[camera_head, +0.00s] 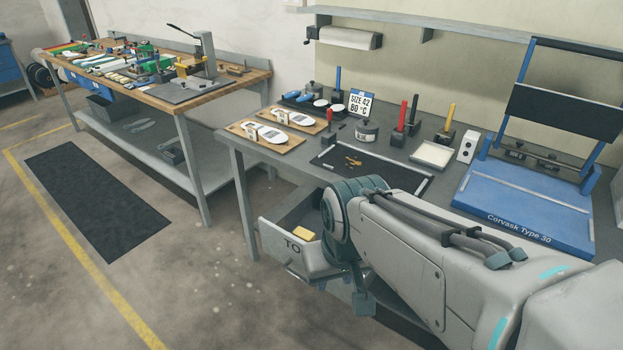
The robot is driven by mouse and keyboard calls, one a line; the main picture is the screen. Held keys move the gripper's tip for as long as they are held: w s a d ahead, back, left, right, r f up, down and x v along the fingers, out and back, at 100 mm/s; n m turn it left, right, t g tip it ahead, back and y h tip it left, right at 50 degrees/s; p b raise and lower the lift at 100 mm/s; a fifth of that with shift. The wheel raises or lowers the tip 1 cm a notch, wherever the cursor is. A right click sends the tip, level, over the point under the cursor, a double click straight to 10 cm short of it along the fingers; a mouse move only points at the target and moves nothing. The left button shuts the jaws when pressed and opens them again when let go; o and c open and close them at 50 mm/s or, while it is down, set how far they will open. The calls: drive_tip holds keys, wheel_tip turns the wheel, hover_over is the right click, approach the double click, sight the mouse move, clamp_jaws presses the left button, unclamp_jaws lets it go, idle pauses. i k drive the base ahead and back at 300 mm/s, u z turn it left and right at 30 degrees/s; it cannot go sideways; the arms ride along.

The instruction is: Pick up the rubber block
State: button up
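A small tan-yellow block (304,233), which looks like the rubber block, shows just above the lettering "TO" on a pale grey panel (279,242). The panel looks like the front of a drawer pulled out under the near bench. I cannot tell whether the block lies inside the drawer or on its edge. My gripper (362,301) is low in front of the bench, right of and below the block in the picture. It is partly hidden by my wrist. Only a dark finger part shows clearly, so its opening cannot be judged. The block is apart from the visible finger.
The near bench holds a black mat (396,176) with tan crumbs, insoles on wooden boards (265,147), upright coloured-handled tools, a white tray (432,155) and a blue press (525,215). A cluttered wooden-topped bench (172,98) stands left.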

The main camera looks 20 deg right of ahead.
sight(305, 235)
drive_tip(key=u, duration=0.4)
drive_tip(key=k, duration=1)
drive_tip(key=u, duration=0.45)
drive_tip(key=i, duration=1.5)
drive_tip(key=z, duration=1.45)
drive_tip(key=i, duration=0.6)
drive_tip(key=z, duration=0.5)
